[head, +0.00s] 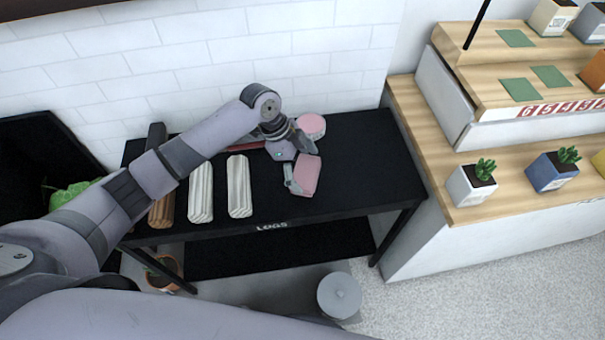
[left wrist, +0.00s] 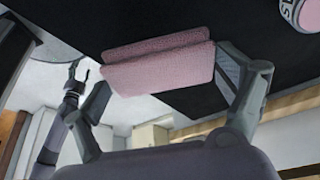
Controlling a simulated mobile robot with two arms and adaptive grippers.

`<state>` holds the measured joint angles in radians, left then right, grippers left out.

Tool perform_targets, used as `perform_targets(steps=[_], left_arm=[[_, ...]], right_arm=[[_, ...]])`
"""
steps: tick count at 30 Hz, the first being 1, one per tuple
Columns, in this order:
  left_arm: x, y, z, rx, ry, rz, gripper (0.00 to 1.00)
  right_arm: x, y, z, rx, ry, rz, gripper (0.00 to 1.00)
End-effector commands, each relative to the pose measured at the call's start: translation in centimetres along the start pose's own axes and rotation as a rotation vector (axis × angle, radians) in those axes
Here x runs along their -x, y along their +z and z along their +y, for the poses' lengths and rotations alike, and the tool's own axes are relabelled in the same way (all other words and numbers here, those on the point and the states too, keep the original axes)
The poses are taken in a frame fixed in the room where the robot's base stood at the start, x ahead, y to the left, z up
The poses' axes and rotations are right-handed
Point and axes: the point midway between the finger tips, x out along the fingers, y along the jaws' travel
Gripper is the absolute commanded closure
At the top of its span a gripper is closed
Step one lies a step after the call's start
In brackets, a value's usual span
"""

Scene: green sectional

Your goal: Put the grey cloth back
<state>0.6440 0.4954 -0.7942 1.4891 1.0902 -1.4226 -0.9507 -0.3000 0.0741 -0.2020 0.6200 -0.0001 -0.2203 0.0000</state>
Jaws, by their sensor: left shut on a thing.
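A folded pink cloth (head: 306,176) is over the right part of the black table (head: 365,165); no grey cloth shows. My left gripper (head: 300,172) is shut on the pink cloth. In the left wrist view the cloth (left wrist: 160,72) sits between the two fingers of my left gripper (left wrist: 165,85), with a fold along its upper edge. I cannot tell whether the cloth touches the table. My right gripper (left wrist: 83,72) shows small in the left wrist view, with its fingers apart and nothing seen between them.
A round pink-topped item (head: 311,126) stands behind the cloth. White logs (head: 239,187) and brown logs (head: 162,209) lie to the left. A wooden shelf with potted plants (head: 472,185) stands at the right. The table's right end is clear.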

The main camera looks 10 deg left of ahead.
Motion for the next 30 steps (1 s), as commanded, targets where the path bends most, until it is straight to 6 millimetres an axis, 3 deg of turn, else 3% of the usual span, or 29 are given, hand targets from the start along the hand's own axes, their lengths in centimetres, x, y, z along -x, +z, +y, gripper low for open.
perform_targets(steps=[6,12,13,17,26,30], left_arm=[[-3.0,1.3,0.1,0.003,0.002,-0.002,0.31],[-3.1,1.4,0.1,0.001,0.001,-0.002,0.31],[-3.1,1.4,0.1,0.001,0.001,-0.002,0.08],[-3.1,1.4,0.1,0.001,0.001,-0.002,0.0],[-3.0,1.3,0.1,0.001,0.001,-0.002,0.0],[-2.1,1.3,0.0,0.001,-0.001,-0.001,0.0]], right_arm=[[0.0,0.1,0.2,0.001,0.002,-0.001,0.43],[0.0,0.2,0.5,0.001,0.006,-0.002,0.43],[0.0,0.2,0.6,0.001,0.007,-0.002,0.43],[0.0,0.2,0.7,0.001,0.008,-0.002,0.43],[0.0,0.2,0.7,0.0,0.008,-0.002,0.43],[0.0,0.2,0.7,0.0,0.008,-0.002,0.43]])
